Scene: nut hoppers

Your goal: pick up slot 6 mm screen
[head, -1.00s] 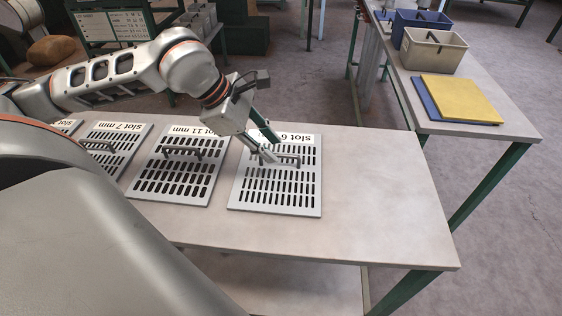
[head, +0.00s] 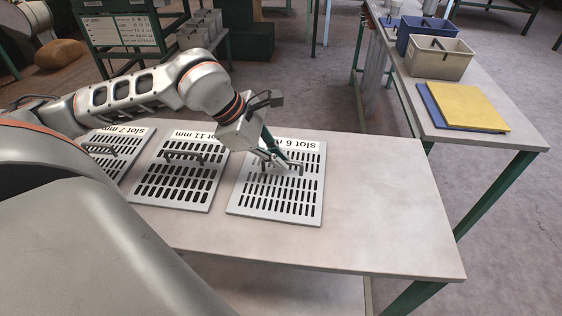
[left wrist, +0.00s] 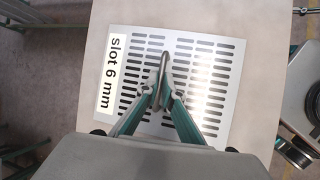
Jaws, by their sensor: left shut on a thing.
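The slot 6 mm screen (head: 270,203) is a flat grey plate with rows of slots, a white label strip and a dark bar handle (head: 290,168). It lies on the table at the right end of the row of screens. In the left wrist view the screen (left wrist: 222,135) fills the middle, with its label at the left. My left gripper (head: 280,164) is shut on the handle; the fingertips (left wrist: 164,82) meet around it over the middle of the plate. The gripper hides part of the label in the head view. My right gripper is not in view.
The slot 11 mm screen (head: 170,188) lies just left, with the slot 7 mm screen (head: 108,165) beyond it. The table (head: 385,215) is bare to the right. A second table holds yellow and blue plates (head: 470,106) and bins (head: 435,62).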

